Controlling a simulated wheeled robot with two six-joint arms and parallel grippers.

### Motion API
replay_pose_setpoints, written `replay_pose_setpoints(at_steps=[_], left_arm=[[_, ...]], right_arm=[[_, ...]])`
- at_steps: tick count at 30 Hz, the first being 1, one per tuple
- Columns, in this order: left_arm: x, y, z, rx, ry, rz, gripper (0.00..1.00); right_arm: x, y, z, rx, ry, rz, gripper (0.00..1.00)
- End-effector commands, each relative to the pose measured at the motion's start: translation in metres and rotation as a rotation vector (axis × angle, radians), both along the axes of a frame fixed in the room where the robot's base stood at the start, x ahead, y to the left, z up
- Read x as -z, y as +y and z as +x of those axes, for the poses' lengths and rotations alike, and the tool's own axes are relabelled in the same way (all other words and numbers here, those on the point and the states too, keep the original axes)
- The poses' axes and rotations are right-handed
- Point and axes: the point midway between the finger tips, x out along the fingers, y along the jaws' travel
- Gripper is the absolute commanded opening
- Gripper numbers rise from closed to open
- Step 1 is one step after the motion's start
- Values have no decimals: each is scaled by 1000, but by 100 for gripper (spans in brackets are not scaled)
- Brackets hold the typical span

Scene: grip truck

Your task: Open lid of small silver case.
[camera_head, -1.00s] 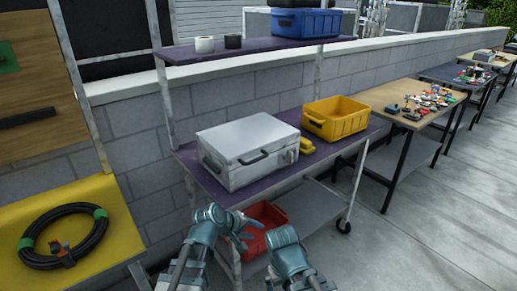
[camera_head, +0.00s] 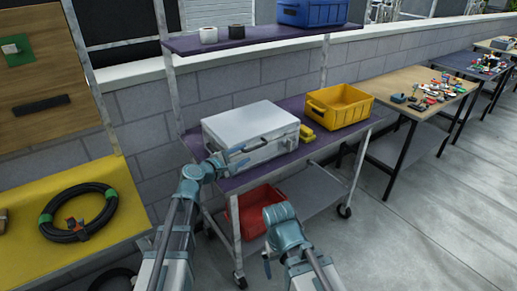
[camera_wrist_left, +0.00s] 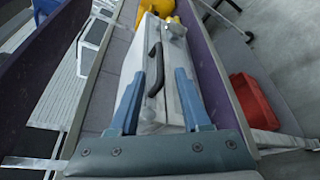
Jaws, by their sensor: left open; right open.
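The small silver case (camera_head: 248,122) sits on the purple shelf of the cart, its lid closed. Its dark front handle (camera_head: 266,146) faces my side. My left gripper (camera_head: 240,156) is open at the left part of the case's front. In the left wrist view, the case (camera_wrist_left: 152,36) and its handle (camera_wrist_left: 155,68) show beyond and between the spread fingers of my left gripper (camera_wrist_left: 160,92); I cannot tell whether they touch. My right gripper (camera_head: 267,264) is open and low in front of the cart, away from the case.
A yellow bin (camera_head: 345,107) and a small yellow item (camera_head: 306,134) stand right of the case. A red bin (camera_head: 252,207) is on the lower shelf. An upper shelf holds a blue bin (camera_head: 312,14) and tape rolls (camera_head: 209,35). A cluttered table (camera_head: 440,75) stands at right.

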Motion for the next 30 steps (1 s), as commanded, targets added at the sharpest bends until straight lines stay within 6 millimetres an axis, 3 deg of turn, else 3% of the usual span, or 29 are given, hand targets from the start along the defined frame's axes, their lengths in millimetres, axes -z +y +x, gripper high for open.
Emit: replay_pose_setpoints(at_steps=[3,12,18,29,30], left_arm=[[8,-16,25,2,0,0,47],[18,-44,65,1,0,1,47],[21,-53,76,2,0,1,47],[21,-55,78,1,0,1,47],[21,-55,78,1,0,1,42]], right_arm=[[8,0,0,0,0,0,100],[18,0,0,0,0,0,100],[21,0,0,0,0,0,100],[21,0,0,-1,0,0,100],[21,0,0,0,0,0,100]])
